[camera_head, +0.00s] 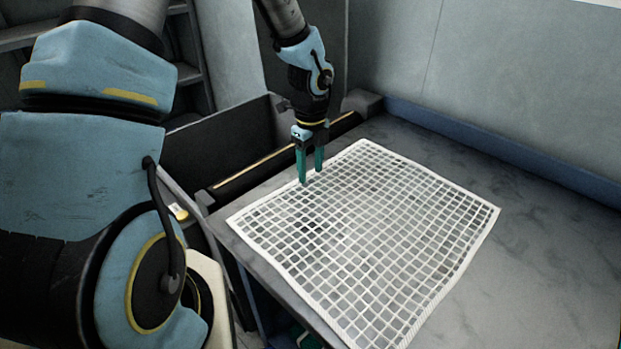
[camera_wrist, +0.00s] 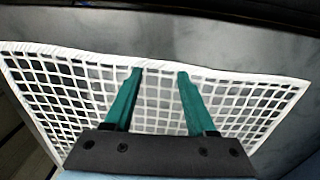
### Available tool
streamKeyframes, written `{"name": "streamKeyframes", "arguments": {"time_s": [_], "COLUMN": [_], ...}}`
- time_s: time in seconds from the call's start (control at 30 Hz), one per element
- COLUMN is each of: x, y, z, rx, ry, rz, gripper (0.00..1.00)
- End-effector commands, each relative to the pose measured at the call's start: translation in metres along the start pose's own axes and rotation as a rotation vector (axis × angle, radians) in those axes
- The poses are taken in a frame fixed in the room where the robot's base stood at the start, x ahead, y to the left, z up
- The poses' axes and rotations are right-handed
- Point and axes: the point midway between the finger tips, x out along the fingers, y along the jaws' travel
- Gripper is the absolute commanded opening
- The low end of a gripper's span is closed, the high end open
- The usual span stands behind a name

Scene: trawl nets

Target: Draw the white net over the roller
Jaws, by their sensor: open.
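The white net (camera_head: 368,225) lies flat and spread out on the grey table. Its far left edge faces the roller. The roller (camera_head: 262,168), a dark bar with a yellowish streak, runs along the table's left edge, between the table and a dark bin. My gripper (camera_head: 311,178) points down with its green fingers apart, at the net's edge nearest the roller. In the wrist view the open fingertips (camera_wrist: 160,72) reach the net's thick white border (camera_wrist: 157,62), with mesh between them. I cannot tell whether they touch it.
The grey table (camera_head: 540,240) is bare right of the net. A blue raised edge (camera_head: 490,145) runs along its back. A dark open bin (camera_head: 222,140) stands beyond the roller. A small dark block (camera_head: 362,102) sits at the roller's far end.

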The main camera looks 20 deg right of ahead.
Motion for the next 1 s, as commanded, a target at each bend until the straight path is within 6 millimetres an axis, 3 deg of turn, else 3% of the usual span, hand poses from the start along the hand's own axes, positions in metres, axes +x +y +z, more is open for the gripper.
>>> {"name": "streamKeyframes", "arguments": {"time_s": [1.0], "x": [0.0025], "y": [0.0016], "z": [-0.0003], "rx": [-0.001], "ry": [0.002], "rz": [0.004], "gripper": [0.02]}}
